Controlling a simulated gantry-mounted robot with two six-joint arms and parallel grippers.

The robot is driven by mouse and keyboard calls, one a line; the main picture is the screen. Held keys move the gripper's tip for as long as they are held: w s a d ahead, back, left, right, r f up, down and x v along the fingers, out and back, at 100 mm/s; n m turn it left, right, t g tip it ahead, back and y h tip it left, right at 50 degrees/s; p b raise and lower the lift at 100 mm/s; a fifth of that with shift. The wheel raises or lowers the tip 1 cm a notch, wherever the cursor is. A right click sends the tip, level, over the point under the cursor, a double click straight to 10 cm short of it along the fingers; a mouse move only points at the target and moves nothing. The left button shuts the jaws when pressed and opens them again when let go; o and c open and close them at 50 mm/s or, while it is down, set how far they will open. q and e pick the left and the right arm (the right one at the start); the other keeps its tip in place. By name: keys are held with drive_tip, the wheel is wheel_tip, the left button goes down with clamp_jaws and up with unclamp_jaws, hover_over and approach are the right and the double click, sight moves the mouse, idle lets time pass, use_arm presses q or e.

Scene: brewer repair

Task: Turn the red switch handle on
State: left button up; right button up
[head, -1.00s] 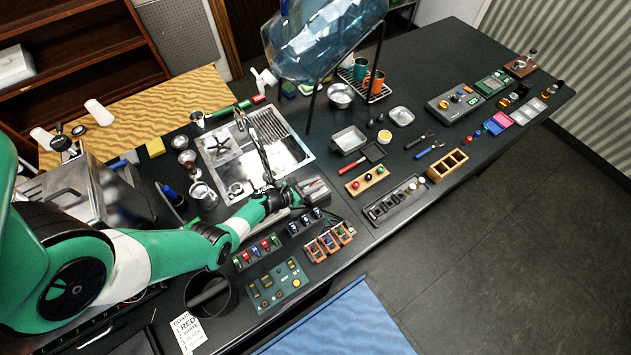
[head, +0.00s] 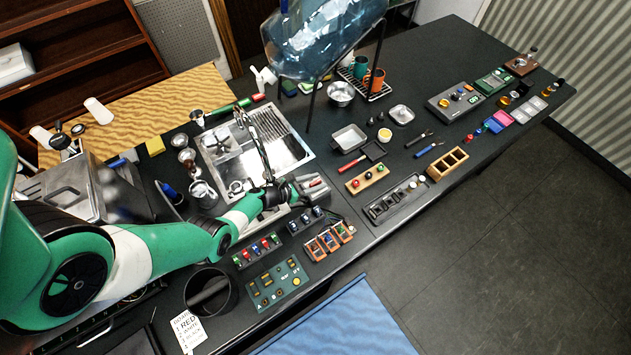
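A dark switch strip (head: 257,251) with small coloured handles, red among them, lies on the counter in front of the sink. A grey device with red marks (head: 316,187) sits at the sink's front right corner. I cannot tell which red part is the switch handle, or its position. My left gripper (head: 303,187) is low over the grey device, and its wrist covers the near edge of the sink. The fingers are too small and merge with the device, so their opening and any contact are unclear. My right gripper is not in view.
A black strip of switches (head: 306,220) and orange modules (head: 329,240) stand just in front of the gripper. A green board (head: 275,285) lies nearer. The tall faucet (head: 262,145) rises behind the wrist.

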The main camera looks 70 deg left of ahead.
use_arm(q)
drive_tip(key=p+v, duration=0.6)
drive_tip(key=v, duration=0.5)
drive_tip(key=shift+s, duration=0.3)
drive_tip(key=shift+r, duration=0.15)
